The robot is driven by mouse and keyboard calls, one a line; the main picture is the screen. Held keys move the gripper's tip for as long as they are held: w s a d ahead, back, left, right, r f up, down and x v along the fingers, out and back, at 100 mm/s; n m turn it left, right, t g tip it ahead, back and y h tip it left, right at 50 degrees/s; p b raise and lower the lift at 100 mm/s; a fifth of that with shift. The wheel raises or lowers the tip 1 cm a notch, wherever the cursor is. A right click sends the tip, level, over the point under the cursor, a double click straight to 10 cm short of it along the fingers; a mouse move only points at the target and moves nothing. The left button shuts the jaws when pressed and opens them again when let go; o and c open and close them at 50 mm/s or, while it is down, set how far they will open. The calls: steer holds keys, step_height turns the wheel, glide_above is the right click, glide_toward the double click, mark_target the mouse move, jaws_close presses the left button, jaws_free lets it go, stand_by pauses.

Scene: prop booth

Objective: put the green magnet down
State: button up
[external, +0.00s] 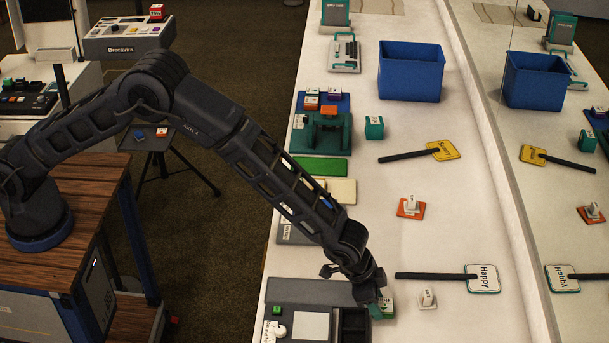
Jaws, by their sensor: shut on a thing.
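My gripper (377,297) is low over the near end of the white counter (385,230), pointing down, with its jaws shut on a green magnet (385,309). The green magnet shows just below and right of the jaws, beside a dark box. My gripper hides part of it, and I cannot tell whether it touches the counter.
A white figure (427,299) and the "Happy" paddle (482,279) lie close to the right. An orange piece (408,209), yellow paddle (443,150), teal block (374,128) and blue bin (411,72) are farther back. A mirror (560,215) borders the right side.

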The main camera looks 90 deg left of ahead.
steer(key=shift+f, duration=0.15)
steer(key=o, duration=1)
